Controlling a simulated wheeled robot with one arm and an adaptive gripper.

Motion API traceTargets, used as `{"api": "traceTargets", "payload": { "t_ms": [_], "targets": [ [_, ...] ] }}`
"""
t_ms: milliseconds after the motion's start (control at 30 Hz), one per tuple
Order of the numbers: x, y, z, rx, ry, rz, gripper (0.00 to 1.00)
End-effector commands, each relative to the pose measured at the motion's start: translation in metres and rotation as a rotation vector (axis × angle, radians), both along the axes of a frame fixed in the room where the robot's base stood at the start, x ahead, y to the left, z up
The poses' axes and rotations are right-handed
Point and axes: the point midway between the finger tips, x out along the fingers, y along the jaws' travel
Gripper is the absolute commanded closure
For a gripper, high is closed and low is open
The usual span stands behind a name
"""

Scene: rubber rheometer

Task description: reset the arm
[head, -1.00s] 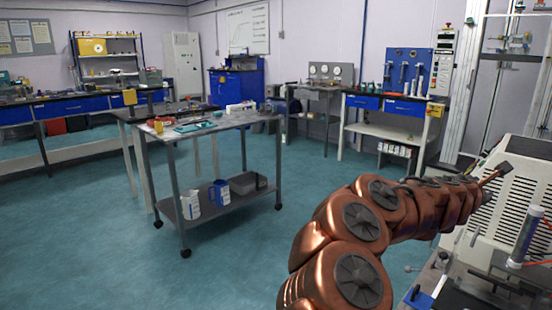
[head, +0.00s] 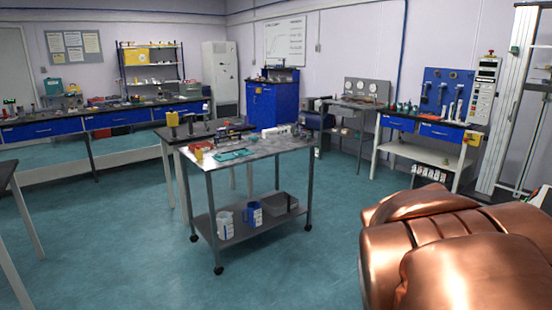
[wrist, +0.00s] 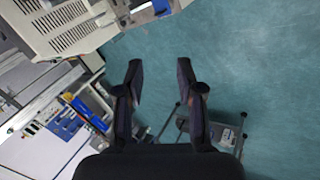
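My gripper (wrist: 160,78) shows in the wrist view with its two dark fingers apart and nothing between them. Teal floor and part of a pale vented machine (wrist: 70,28) lie beyond the fingers. In the head view my copper arm fills the lower right corner, bulky and close to the camera. My gripper is hidden or out of frame there.
A grey wheeled cart (head: 243,155) with tools on top and mugs on its lower shelf stands mid-floor. Blue-drawer benches (head: 40,131) line the back left. A bench with a blue tool panel (head: 447,95) stands right. Teal floor (head: 110,220) is open at front left.

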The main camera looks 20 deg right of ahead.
Motion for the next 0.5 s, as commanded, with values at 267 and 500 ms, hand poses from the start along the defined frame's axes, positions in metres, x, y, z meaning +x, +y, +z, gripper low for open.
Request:
{"api": "traceTargets", "payload": {
  "t_ms": [267,500],
  "targets": [
    [-0.05,0.142,0.012,0.36,0.106,-0.024,0.63],
    [-0.103,0.21,0.022,0.517,0.252,-0.025,0.63]
  ]
}}
